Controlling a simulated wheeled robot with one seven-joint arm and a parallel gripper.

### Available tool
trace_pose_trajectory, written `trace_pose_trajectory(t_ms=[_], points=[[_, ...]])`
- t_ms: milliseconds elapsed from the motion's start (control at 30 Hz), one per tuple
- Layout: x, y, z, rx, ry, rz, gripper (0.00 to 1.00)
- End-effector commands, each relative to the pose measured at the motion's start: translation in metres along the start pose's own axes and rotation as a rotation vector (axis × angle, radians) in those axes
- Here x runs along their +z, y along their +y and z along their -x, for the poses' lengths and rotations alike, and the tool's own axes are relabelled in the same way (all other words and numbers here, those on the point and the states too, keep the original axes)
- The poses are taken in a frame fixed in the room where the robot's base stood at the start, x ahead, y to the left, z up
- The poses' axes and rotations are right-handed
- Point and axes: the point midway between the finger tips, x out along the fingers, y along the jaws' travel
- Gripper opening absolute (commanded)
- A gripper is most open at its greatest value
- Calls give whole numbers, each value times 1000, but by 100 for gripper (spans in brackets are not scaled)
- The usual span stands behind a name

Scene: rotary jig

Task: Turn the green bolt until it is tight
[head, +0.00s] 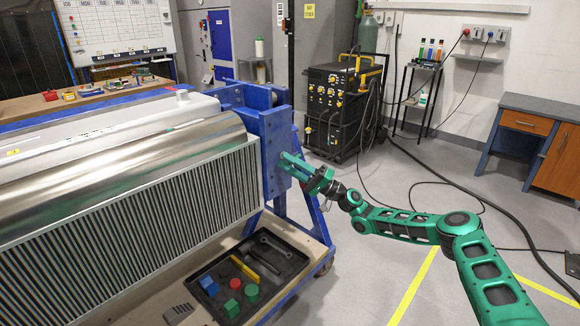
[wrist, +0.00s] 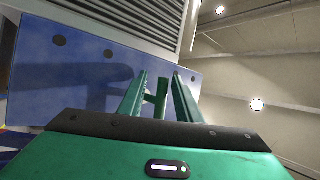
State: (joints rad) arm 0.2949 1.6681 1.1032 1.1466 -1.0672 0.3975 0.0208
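My green gripper (head: 291,167) points left at the blue end plate (head: 272,125) of the jig, its fingertips close against the plate's face. In the wrist view the two fingers of my gripper (wrist: 160,80) stand apart in front of the blue plate (wrist: 60,75). A small green piece, which looks like the green bolt (wrist: 160,91), shows between them. A narrow gap shows beside the right finger; contact on the left cannot be told. In the head view the bolt cannot be told apart from the green fingers.
A silver drum (head: 130,150) and ribbed panel (head: 140,205) fill the left. A black tray (head: 275,292) with tools and coloured blocks lies below. A welding machine (head: 335,100) stands behind. The floor right of the jig is open, with cables lying on it.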

Motion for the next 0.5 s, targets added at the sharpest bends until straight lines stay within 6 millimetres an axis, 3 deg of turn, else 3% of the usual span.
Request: trace_pose_trajectory(t_ms=[267, 500], points=[[0, -1, 7, -2, 0, 1, 31], [-1, 0, 48, 0, 2, 0, 31]])
